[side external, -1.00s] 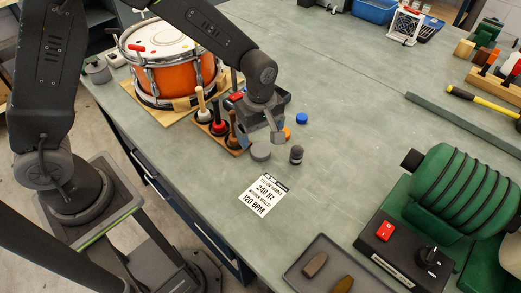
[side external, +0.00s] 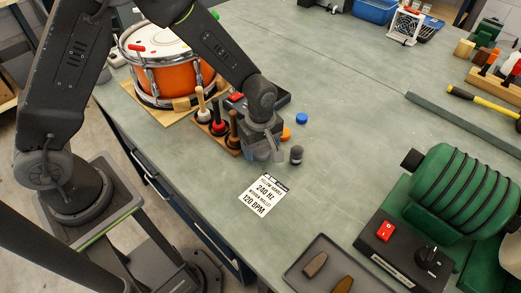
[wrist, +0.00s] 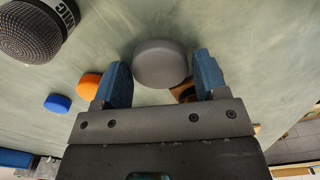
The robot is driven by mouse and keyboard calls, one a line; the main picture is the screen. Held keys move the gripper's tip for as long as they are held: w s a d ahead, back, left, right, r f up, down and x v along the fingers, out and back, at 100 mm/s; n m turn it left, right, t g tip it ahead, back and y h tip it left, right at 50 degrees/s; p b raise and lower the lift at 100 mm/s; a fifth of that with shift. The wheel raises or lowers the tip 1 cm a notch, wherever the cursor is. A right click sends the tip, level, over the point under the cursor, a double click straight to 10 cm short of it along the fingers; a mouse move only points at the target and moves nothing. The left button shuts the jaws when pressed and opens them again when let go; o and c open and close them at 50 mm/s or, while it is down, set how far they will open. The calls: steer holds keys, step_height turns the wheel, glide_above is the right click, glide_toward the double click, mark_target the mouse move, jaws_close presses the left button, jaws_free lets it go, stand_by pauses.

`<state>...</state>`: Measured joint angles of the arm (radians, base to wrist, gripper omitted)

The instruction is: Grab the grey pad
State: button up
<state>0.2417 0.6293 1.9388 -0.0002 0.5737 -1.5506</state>
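The grey pad (wrist: 160,63) is a round disc on the bench. In the wrist view it lies at the mouth of my gripper, between the blue-grey fingertips, with small gaps on both sides. My gripper (side external: 268,156) is open, points down and is low over the pad's spot in the side external view. There the gripper mostly hides the pad.
A dark microphone-like object (side external: 296,155) stands close to the right of my gripper. An orange pad (side external: 286,134) and a blue pad (side external: 302,118) lie behind it. A mallet rack (side external: 219,128) stands left. A printed card (side external: 263,194) lies in front.

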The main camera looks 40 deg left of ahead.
steer(key=c, duration=0.6)
steer(key=shift+c, duration=0.2)
